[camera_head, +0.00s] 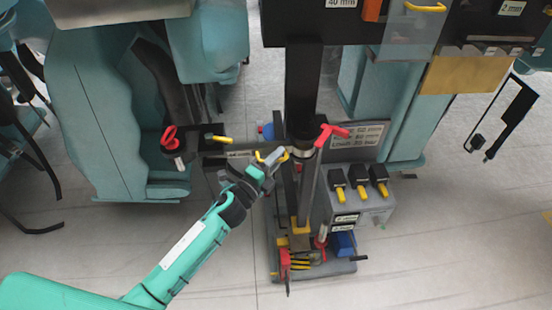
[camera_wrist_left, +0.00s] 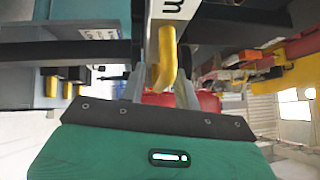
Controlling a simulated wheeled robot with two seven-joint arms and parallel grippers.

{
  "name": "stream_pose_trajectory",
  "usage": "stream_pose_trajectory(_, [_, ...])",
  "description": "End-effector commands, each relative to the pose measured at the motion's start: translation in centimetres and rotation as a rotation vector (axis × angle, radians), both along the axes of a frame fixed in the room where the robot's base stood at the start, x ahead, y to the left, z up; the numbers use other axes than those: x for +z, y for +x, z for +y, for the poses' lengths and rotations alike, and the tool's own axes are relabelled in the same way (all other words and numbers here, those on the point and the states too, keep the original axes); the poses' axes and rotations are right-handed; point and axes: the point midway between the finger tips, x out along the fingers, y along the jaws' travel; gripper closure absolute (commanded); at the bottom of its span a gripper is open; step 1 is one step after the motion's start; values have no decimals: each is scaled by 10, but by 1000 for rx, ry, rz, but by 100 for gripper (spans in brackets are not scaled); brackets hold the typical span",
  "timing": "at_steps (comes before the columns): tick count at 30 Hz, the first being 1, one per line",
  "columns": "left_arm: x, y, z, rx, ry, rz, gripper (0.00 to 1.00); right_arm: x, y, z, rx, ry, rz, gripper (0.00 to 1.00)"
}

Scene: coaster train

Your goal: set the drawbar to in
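My left gripper (camera_head: 273,156) reaches in from the left to a yellow hooked handle (camera_head: 287,155) beside the dark upright post. In the left wrist view the yellow handle (camera_wrist_left: 165,58) hangs from a labelled bar, in front of and between my two spread fingertips (camera_wrist_left: 160,90). The fingers stand apart with a gap on either side of the handle; I cannot tell whether either touches it. No readable drawbar label shows, so I cannot tell for certain that this handle is the drawbar. My right gripper is not in view.
Black switches with yellow tips (camera_head: 359,182) sit on a grey box farther right. A short yellow-tipped lever (camera_head: 220,139) and a red knob (camera_head: 170,138) are to the left.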

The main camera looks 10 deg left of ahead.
Motion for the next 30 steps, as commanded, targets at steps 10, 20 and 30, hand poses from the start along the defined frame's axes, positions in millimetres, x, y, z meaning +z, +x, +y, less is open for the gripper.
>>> stream_pose_trajectory(10, [-6,-16,9,1,2,1,68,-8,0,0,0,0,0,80])
stream_pose_trajectory(20, [-15,-75,40,-2,1,2,68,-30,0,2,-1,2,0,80])
stream_pose_trajectory(30, [-19,-115,62,0,0,1,68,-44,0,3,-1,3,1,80])
